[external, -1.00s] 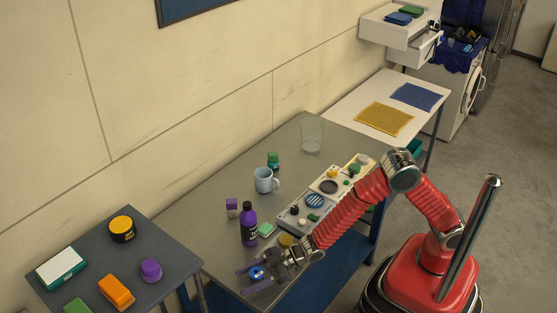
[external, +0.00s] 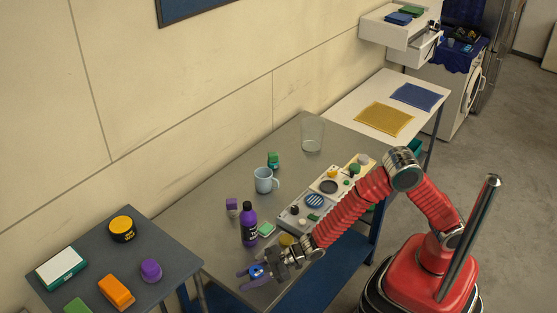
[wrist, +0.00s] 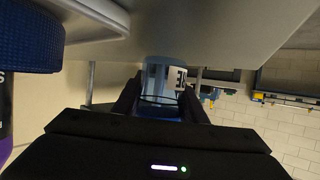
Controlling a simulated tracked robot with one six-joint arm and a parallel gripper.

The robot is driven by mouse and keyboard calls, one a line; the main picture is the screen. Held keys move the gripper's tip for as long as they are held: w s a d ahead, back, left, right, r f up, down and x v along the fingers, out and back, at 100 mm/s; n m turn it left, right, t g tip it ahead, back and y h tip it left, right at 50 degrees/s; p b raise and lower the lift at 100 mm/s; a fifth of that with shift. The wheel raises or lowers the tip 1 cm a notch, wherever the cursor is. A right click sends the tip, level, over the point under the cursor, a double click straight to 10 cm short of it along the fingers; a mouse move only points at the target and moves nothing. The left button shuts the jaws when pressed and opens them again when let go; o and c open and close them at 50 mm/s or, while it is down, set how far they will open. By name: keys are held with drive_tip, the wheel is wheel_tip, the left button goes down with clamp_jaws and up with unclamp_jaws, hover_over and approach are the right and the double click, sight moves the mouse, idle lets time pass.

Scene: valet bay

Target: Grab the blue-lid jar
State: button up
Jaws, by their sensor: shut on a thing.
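The blue-lid jar (external: 257,272) is at the front edge of the grey metal table. In the wrist view the jar (wrist: 160,84) sits between my two dark fingers, with a pale label and lettering on its side. My gripper (external: 254,274) is shut on it, with one finger on each side. The fingers hide part of the jar, and I cannot tell if it touches the table.
A purple bottle (external: 249,226) stands close behind my gripper, with a small purple-topped jar (external: 232,208) beyond it. A panel with knobs (external: 320,203) lies to the right. A light blue mug (external: 264,180) and a clear glass (external: 312,134) stand farther back.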

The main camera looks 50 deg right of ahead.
wheel_tip(320, 180, up, 9)
idle(0.4)
drive_tip(key=shift+s, duration=0.1)
idle(0.4)
